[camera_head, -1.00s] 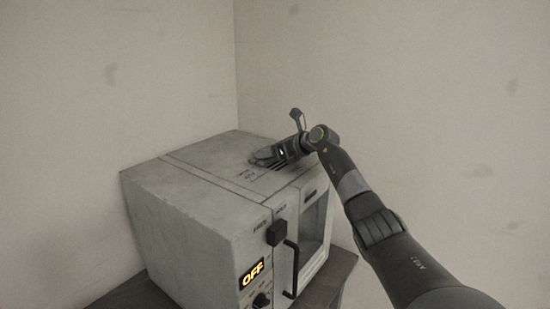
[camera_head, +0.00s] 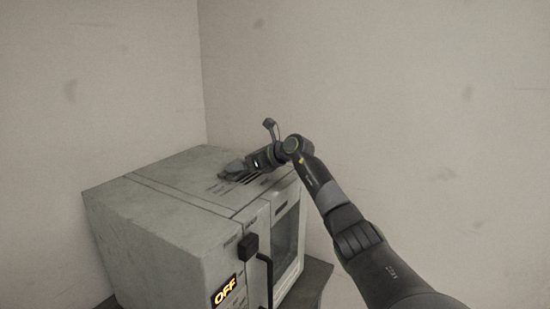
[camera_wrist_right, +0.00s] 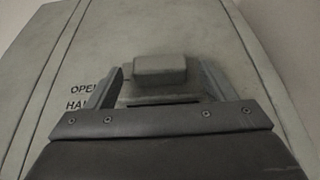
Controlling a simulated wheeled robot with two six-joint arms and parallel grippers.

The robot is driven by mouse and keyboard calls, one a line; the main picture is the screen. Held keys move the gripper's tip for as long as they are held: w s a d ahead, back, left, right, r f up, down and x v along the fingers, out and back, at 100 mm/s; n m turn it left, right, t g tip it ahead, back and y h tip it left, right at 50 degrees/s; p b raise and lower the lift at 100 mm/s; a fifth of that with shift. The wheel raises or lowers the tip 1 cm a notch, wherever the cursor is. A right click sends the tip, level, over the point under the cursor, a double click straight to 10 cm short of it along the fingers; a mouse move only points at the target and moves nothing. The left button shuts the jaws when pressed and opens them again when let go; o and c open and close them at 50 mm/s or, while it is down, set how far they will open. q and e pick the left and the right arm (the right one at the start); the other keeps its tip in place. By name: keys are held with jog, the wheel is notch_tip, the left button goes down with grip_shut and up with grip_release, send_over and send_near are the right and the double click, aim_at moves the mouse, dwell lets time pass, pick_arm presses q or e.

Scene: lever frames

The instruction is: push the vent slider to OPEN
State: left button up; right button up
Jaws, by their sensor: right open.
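The vent slider knob (camera_wrist_right: 160,70) is a small grey block on top of the grey oven-like machine (camera_head: 150,215). In the right wrist view it sits between the two fingers of my right gripper (camera_wrist_right: 158,88), which stand apart on either side of it. Printed words beside it read "OPEN" and, partly covered, "HAL". In the head view my right gripper (camera_head: 232,171) is low over the machine's top, by the dark vent slots (camera_head: 246,178); the knob is hidden there. I cannot tell whether a finger touches the knob. My left gripper is not in view.
The machine's front has a lit "OFF" display (camera_head: 225,290), a black block (camera_head: 248,247), a dark handle (camera_head: 266,275) and a window (camera_head: 286,240). It stands on a dark table (camera_head: 314,280). Plain walls (camera_head: 380,80) rise behind.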

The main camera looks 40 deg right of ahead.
jog(key=b+v, duration=0.6)
jog(key=v, duration=0.8)
jog(key=shift+d+f, duration=0.1)
jog(key=shift+s+d+r, duration=0.1)
jog(key=shift+s+r, duration=0.2)
jog(key=shift+s, duration=0.15)
